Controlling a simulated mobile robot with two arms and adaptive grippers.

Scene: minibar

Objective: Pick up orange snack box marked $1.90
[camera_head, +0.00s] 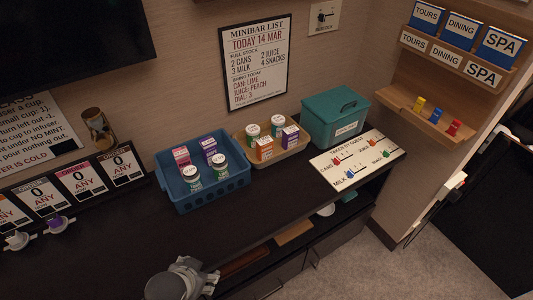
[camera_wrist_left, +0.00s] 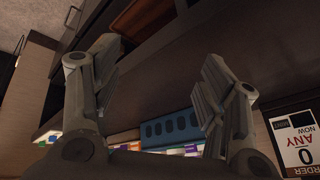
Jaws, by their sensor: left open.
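An orange snack box (camera_head: 264,149) stands upright at the front left of a tan tray (camera_head: 270,161) on the dark counter. Its price mark is too small to read. A purple box (camera_head: 290,137) and two white-lidded cans (camera_head: 252,133) stand in the same tray. My left gripper (camera_head: 206,277) is low at the front edge of the counter, well apart from the tray. In the left wrist view, its two fingers (camera_wrist_left: 160,65) are spread with nothing between them. I do not see my right gripper.
A blue basket (camera_head: 211,193) with boxes and cans stands left of the tray; its slotted side shows in the left wrist view (camera_wrist_left: 171,131). A teal lidded box (camera_head: 335,112) and a white board with pegs (camera_head: 352,165) are to the right. The front counter is bare.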

